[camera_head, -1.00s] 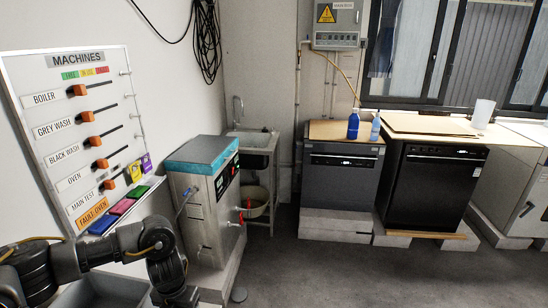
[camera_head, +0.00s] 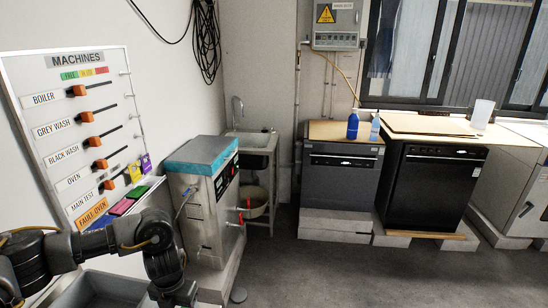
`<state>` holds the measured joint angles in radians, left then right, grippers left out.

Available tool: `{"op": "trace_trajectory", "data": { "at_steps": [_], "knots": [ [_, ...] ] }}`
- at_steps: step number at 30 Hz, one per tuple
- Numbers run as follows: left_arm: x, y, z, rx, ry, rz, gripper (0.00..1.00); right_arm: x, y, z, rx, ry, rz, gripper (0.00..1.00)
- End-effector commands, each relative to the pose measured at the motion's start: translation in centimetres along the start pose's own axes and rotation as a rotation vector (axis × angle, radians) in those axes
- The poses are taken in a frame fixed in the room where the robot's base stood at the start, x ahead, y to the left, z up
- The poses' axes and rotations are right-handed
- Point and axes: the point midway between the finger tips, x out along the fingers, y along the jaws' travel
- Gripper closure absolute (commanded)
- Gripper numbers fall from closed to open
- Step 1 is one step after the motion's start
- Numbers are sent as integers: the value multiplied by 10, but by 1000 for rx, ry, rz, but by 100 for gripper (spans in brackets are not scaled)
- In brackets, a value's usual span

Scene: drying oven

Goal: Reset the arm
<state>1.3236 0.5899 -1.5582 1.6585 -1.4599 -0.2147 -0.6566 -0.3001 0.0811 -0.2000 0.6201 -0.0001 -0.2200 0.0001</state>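My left arm comes in from the lower left, in front of the machines board (camera_head: 85,140). Its end, with the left gripper (camera_head: 178,296), is low at the bottom edge of the view, and its fingers cannot be made out. My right arm and gripper are not in view. No object is seen held.
A steel machine with a blue top (camera_head: 205,155) stands just right of my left arm. A grey bin (camera_head: 100,290) is below the arm. A sink (camera_head: 250,140), a grey machine (camera_head: 340,185) and a black machine (camera_head: 432,190) line the back. The floor (camera_head: 330,272) is clear.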

Motion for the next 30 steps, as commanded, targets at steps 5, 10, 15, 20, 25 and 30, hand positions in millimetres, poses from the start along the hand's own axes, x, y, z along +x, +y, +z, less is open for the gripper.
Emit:
{"op": "trace_trajectory", "data": {
  "at_steps": [5,10,15,20,25,30],
  "knots": [
    [-36,1,1,1,-4,2,33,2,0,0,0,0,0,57],
    [-62,1,1,0,-3,2,33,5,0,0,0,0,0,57],
    [-73,0,-2,-3,6,1,33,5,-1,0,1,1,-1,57],
    [-49,0,-2,-4,7,-1,33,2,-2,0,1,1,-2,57],
    [-19,0,-2,-4,7,-1,33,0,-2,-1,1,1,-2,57],
    [13,0,-2,-4,5,-2,33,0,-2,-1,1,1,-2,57]
  ]
}}
